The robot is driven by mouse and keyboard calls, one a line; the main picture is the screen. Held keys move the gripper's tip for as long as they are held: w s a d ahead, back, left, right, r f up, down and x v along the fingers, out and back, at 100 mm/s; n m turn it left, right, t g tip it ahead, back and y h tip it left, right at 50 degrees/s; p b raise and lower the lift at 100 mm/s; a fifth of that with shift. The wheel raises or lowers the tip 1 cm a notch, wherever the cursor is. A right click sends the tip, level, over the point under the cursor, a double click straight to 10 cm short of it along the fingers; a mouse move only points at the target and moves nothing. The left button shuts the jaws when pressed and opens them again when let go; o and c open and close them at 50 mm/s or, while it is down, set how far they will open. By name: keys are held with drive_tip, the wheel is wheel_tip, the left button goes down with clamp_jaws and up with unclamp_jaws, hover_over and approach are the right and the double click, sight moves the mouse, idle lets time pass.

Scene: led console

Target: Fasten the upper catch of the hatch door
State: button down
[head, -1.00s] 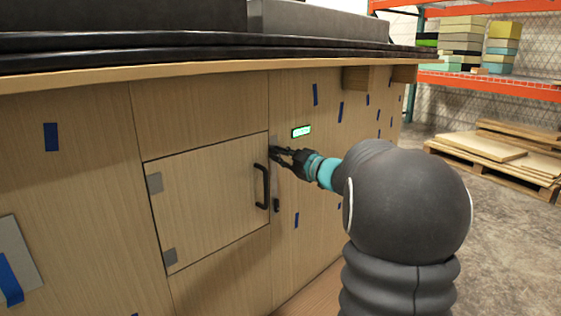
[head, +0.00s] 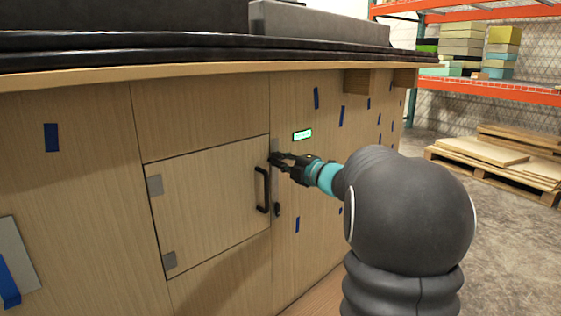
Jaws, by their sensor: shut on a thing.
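The hatch door (head: 210,205) is a pale wood panel in the console front, and it sits flush in its frame. It has two grey hinges on its left side and a black handle (head: 262,190) near its right edge. My gripper (head: 276,160) is at the door's upper right edge, above and right of the handle, at the upper catch. It is shut on the catch, which is mostly hidden by the fingers; a grey plate (head: 275,144) shows just above them. The lower catch (head: 277,209) is a small black piece right of the handle's lower end.
A small lit green display (head: 302,135) is on the panel above my gripper. The worktop edge (head: 180,72) overhangs the panel. Blue tape strips dot the wood. Pallets (head: 500,155) and an orange rack (head: 490,82) stand at the right, with bare floor before them.

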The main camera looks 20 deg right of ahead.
drive_tip(key=shift+n, duration=0.4)
drive_tip(key=c, duration=1.2)
unclamp_jaws()
drive_tip(key=v, duration=1.2)
